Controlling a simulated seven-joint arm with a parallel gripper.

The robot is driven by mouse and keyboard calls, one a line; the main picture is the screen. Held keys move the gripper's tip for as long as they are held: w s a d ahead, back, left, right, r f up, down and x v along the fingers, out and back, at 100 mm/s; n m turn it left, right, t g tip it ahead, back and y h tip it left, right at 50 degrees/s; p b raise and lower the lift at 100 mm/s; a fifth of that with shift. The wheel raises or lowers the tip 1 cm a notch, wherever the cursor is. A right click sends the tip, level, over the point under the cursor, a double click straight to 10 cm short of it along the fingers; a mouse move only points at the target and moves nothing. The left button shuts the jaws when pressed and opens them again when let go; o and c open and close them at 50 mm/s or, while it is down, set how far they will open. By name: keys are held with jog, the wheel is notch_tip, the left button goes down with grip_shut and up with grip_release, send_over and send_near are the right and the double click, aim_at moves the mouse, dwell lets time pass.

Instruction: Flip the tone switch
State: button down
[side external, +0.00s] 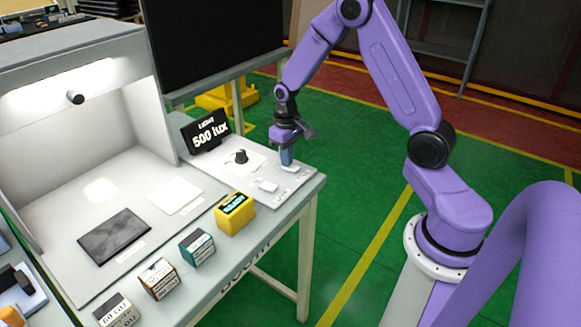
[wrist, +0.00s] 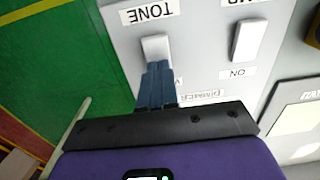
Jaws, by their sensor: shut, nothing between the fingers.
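The tone switch (wrist: 155,46) is a white rocker on the light grey panel, beside the label TONE (wrist: 148,12) in the wrist view. My gripper (wrist: 158,68) has its blue fingers together and empty, with the tips overlapping the near end of this rocker. I cannot tell whether they touch it or hover just above. In the side view my gripper (side external: 287,163) points straight down at the panel's far right end, and the tone switch there is mostly hidden by the fingers. Which way the rocker is tilted is not clear.
A second white rocker (wrist: 249,40) with an ON label lies right of the tone switch. A black knob (side external: 241,156) and a 500 lux display (side external: 206,132) stand further left. Green floor lies beyond the table edge.

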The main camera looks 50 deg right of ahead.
notch_tip(320, 180, up, 7)
dwell(0.8)
jog(key=shift+f, duration=0.1)
jog(key=s+a+r+n, duration=0.5)
jog(key=s+a, duration=0.6)
jog(key=a, duration=0.2)
jog(key=s+a+r+n, duration=0.1)
jog(key=s+n, duration=0.6)
jog(key=s, duration=1.1)
jog(key=shift+a+r+n, duration=0.3)
jog(key=shift+a+r, duration=0.1)
jog(key=shift+r, duration=0.1)
